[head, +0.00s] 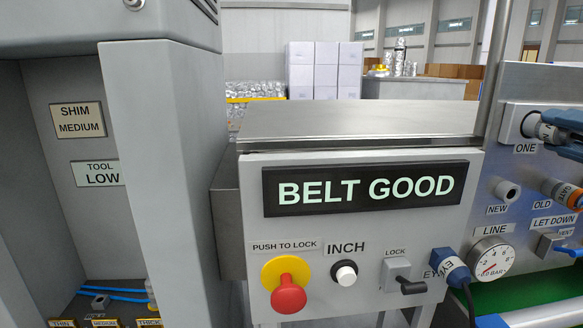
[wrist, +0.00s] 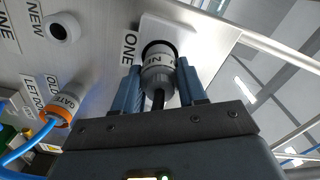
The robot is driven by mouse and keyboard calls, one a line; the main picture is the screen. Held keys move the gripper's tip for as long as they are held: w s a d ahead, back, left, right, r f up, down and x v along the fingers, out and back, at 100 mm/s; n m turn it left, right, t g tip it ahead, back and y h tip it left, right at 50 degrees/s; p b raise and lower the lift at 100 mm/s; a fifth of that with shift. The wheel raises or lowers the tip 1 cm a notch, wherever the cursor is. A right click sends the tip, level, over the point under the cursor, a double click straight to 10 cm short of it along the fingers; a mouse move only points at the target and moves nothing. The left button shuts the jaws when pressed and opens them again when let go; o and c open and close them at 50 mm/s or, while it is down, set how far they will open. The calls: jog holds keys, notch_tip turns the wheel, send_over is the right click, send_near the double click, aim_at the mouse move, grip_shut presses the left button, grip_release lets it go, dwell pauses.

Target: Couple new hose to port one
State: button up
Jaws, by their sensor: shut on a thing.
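My gripper (wrist: 160,88) is shut on the new hose's grey connector (wrist: 159,70), with one blue finger on each side. The connector has a white band with dark lettering, partly readable. Its front end sits at the dark opening of port one (wrist: 147,38); I cannot tell if it is locked in. In the head view my gripper (head: 562,128) comes in from the right edge, and the connector (head: 545,131) meets the white port block (head: 514,116) above the label ONE. A dark hose (wrist: 158,101) runs back between the fingers.
The stub marked NEW (head: 506,190) is bare. An orange-ringed connector (head: 561,192) with a blue hose sits at OLD. Below are the LINE gauge (head: 491,258) and the LET DOWN valve (head: 556,244). A metal rail (wrist: 270,52) runs beside port one.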

jog(key=shift+f+m+p, duration=0.1)
jog(key=shift+m+p, duration=0.2)
jog(key=shift+p, duration=0.15)
jog(key=shift+a+m, duration=0.1)
jog(key=shift+m, duration=0.7)
jog(key=m, duration=0.3)
jog(key=o, duration=1.3)
jog(key=s, duration=0.9)
jog(key=shift+d, duration=0.25)
